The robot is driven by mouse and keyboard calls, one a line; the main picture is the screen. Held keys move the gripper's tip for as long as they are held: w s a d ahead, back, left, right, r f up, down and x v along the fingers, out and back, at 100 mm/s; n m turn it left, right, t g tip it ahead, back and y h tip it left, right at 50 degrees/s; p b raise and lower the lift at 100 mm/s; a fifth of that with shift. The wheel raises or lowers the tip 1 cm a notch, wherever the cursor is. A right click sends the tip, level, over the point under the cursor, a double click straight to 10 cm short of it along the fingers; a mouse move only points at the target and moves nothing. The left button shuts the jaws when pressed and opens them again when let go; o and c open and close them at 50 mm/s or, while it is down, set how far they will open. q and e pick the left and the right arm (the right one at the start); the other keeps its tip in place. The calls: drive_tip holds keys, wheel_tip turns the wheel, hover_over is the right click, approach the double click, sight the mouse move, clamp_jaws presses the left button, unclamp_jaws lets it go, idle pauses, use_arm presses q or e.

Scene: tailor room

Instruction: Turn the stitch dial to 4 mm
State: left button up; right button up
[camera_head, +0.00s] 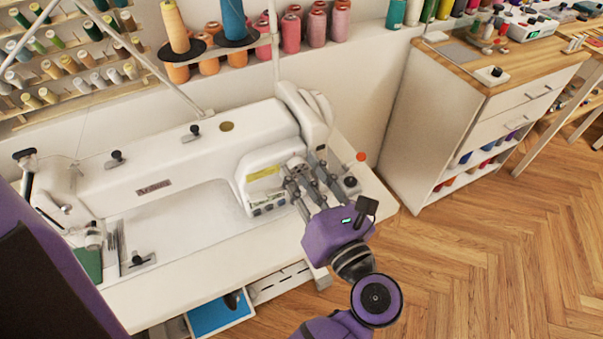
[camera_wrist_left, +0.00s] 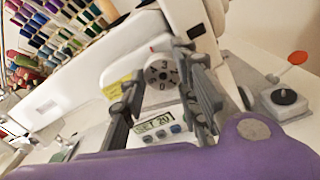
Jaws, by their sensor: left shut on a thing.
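The white sewing machine (camera_head: 170,175) stands on a white table in the head view. In the head view the fingers mostly hide the dial. Below it, a small display (camera_wrist_left: 156,126) appears to read SET 2.0. My right gripper is not in view.
A small box with a black knob (camera_head: 351,183) and a red-orange disc (camera_head: 361,157) sit close right of my gripper. Thread cones (camera_head: 316,27) line the shelf behind. A wood-topped cabinet (camera_head: 455,50) stands at right. The wooden floor (camera_head: 490,240) is clear.

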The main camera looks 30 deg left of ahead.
use_arm(q)
drive_tip(key=shift+s+a+r+m, duration=0.1)
drive_tip(key=shift+a+r+m, duration=0.1)
drive_tip(key=shift+m, duration=0.1)
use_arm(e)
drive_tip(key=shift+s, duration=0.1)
use_arm(q)
drive_tip(key=o, duration=1)
drive_tip(key=shift+s, duration=0.15)
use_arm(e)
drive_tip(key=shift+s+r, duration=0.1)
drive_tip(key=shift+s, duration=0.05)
use_arm(q)
drive_tip(key=shift+f, duration=0.1)
